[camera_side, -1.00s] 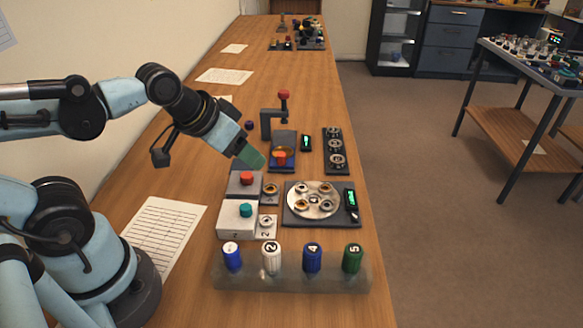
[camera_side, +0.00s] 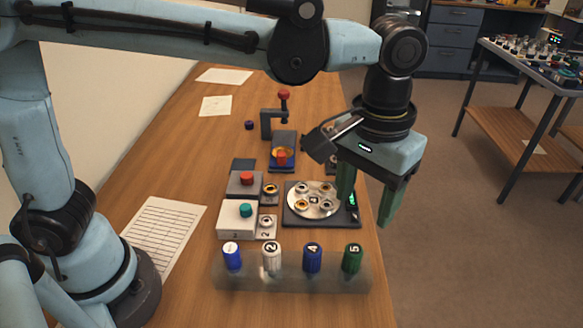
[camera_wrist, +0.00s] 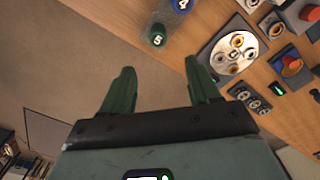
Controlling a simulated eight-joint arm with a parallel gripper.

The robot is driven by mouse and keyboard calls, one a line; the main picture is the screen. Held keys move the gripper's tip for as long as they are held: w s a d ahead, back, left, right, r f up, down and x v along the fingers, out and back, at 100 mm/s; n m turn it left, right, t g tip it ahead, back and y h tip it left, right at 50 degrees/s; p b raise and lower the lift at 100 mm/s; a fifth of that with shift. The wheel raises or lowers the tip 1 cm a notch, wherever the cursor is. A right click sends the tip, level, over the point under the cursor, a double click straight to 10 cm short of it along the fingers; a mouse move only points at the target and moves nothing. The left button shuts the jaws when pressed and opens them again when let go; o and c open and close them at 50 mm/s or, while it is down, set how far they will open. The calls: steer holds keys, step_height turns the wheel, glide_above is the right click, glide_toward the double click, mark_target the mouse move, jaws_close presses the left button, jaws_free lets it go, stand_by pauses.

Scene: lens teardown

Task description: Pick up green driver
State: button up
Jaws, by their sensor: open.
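The green driver (camera_side: 352,258), with a 5 on its cap, stands upright at the right end of a clear rack (camera_side: 290,284). In the wrist view its green cap (camera_wrist: 157,37) shows at the top, beyond and between my fingertips. My gripper (camera_side: 368,205) is open and empty, its two green fingers pointing down over the table's right edge. It is above and behind the rack, apart from the driver. In the wrist view my gripper (camera_wrist: 158,75) has its fingers wide apart with nothing between them.
A blue driver 4 (camera_side: 312,258), a white driver 2 (camera_side: 271,258) and another blue driver (camera_side: 232,256) share the rack. A round plate with metal rings (camera_side: 315,199) lies behind it. A white box with a teal knob (camera_side: 237,218) stands left.

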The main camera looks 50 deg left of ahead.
mark_target(354, 249)
steer(key=shift+d+f, duration=0.25)
steer(key=shift+f, duration=0.3)
steer(key=shift+s+a+f, duration=0.1)
steer(key=shift+s+f, duration=0.05)
steer(key=shift+f, duration=2.65)
steer(key=shift+s+f, duration=0.1)
steer(key=shift+f, duration=2.65)
steer(key=shift+c, duration=0.2)
steer(key=c, duration=1)
steer(key=shift+r, duration=0.1)
